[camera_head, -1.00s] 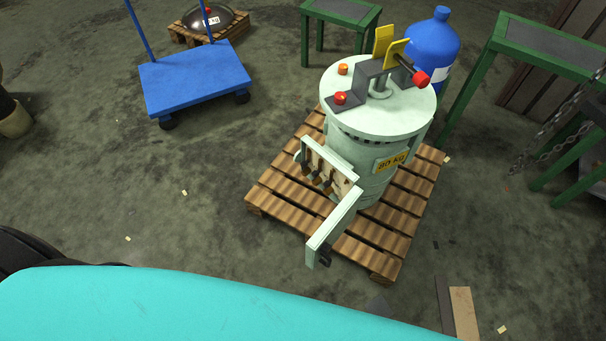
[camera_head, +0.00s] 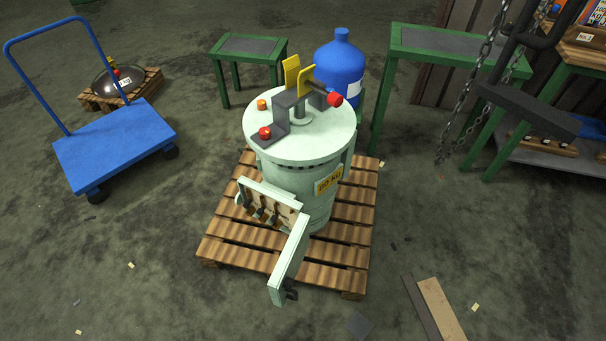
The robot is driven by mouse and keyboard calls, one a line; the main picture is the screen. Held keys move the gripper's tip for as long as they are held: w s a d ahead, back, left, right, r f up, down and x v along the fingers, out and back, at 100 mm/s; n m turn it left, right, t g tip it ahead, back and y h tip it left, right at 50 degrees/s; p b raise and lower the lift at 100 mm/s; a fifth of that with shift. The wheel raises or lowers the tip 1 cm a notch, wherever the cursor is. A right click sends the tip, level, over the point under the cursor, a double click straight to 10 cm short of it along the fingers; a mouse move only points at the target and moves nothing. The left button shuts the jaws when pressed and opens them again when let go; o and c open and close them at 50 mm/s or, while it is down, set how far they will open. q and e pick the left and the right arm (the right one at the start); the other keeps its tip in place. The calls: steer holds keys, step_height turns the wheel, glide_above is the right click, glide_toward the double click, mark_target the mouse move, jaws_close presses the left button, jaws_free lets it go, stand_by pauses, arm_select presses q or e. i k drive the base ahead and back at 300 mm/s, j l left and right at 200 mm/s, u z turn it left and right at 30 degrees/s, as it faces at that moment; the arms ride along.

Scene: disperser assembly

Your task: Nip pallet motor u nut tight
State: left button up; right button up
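The pale green motor (camera_head: 292,180), a drum with a yellow "80 kg" label, stands upright on the wooden pallet (camera_head: 232,257). On its front is an open terminal box (camera_head: 268,207) with several dark and brownish terminal parts inside. Its pale door (camera_head: 291,262) swings out toward me. The nuts in the box are too small to tell apart, and I cannot tell which is the u nut or how tight it is. On top of the motor sit a grey bracket (camera_head: 285,113), red and orange knobs and yellow plates. Neither of my grippers is in view.
A blue trolley (camera_head: 115,145) stands at left. Green tables (camera_head: 250,46) and a blue bottle (camera_head: 340,68) stand behind the motor. Chains and a dark hook part (camera_head: 525,108) hang at right. Boards (camera_head: 440,309) lie at front right. Floor in front of the pallet is mostly clear.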

mark_target(251, 211)
steer(key=z, duration=0.25)
steer(key=i+j+z, duration=0.1)
steer(key=j+z, duration=0.3)
steer(key=j, duration=0.25)
steer(key=j+z, duration=0.35)
steer(key=j, duration=0.3)
